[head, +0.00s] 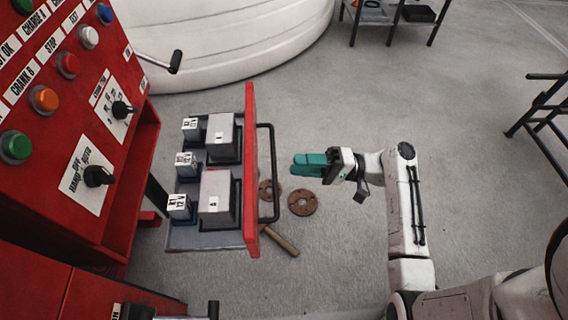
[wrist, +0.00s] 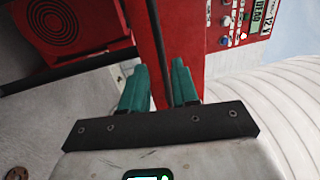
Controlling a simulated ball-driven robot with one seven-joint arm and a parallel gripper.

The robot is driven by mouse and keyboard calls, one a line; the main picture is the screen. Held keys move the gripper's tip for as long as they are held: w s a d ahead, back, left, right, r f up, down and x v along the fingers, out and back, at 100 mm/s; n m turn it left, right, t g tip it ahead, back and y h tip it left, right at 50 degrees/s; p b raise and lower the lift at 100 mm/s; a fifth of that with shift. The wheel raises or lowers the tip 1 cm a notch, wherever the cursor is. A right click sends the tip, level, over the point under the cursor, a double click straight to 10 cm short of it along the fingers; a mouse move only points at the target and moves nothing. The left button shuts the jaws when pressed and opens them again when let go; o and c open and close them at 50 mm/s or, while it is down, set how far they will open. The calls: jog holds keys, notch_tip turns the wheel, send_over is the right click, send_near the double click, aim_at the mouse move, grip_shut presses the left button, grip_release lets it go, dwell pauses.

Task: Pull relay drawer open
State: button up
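The relay drawer (head: 220,240) stands out from the red control cabinet, with its red front panel (head: 250,170) on the right and a black bar handle (head: 273,172) on that panel. Several relays sit on the drawer, including two large grey ones (head: 217,190) and small white-labelled ones. My gripper (head: 300,164) is to the right of the handle, with a gap between them in the head view. Its two teal fingers are apart in the wrist view (wrist: 159,75), with nothing held between them. A red panel edge shows beyond the fingers there.
The red cabinet (head: 65,150) with buttons and switches fills the left. Rusty discs (head: 302,202) and a wooden-handled tool (head: 280,241) lie on the floor. A white tank (head: 215,40) is behind, and black racks (head: 540,115) stand at the right.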

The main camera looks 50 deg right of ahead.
jog(key=v, duration=0.3)
jog(key=shift+s+d+f, duration=0.15)
jog(key=shift+s+d, duration=0.05)
jog(key=shift+s, duration=0.05)
dwell(0.4)
